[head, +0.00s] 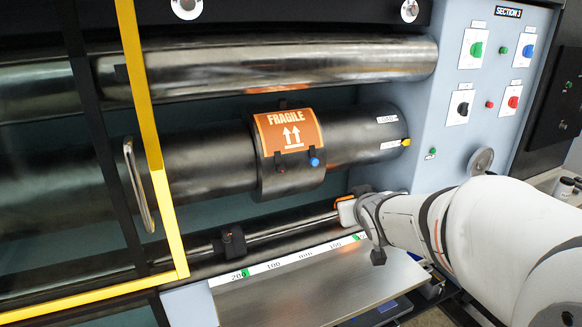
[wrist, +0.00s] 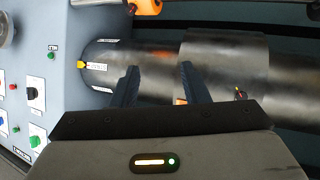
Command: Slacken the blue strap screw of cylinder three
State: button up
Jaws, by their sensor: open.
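In the head view the blue strap screw (head: 314,162) sits at the lower right edge of the orange FRAGILE label, on the dark strap sleeve (head: 288,180) around the large middle cylinder (head: 210,160). A second, dark strap fitting (head: 281,168) is to its left. My gripper (wrist: 161,84) is open, its two dark fingers apart with nothing clearly held between them. In the wrist view the cylinder (wrist: 150,58) and sleeve (wrist: 228,55) lie beyond the fingers. I cannot pick out the blue screw there. In the head view my wrist is below and right of the screw; the fingertips are not clear.
A yellow guard frame (head: 150,130) with a handle stands at the left. A rod with a black block (head: 232,242) and a ruler strip (head: 290,260) run below the cylinder. The button panel (head: 480,90) is at the right. A metal plate (head: 320,290) lies in front.

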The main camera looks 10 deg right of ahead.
aim_at(316, 163)
jog(key=w+a+n+t+y, duration=0.1)
jog(key=w+a+y, duration=0.1)
jog(key=w, duration=0.3)
jog(key=w+a+r+n+t+y, duration=0.1)
jog(key=w+a+n+t+y, duration=0.1)
jog(key=w, duration=0.3)
jog(key=w+a+r+n+t+y, duration=0.1)
jog(key=w+y, duration=0.1)
jog(key=w, duration=0.2)
jog(key=shift+w+a+r+y+b, duration=0.15)
jog(key=shift+w+a+y+b, duration=0.2)
jog(key=shift+w+a+y, duration=0.05)
grip_shut()
jog(key=shift+d, duration=0.1)
jog(key=shift+n, duration=0.3)
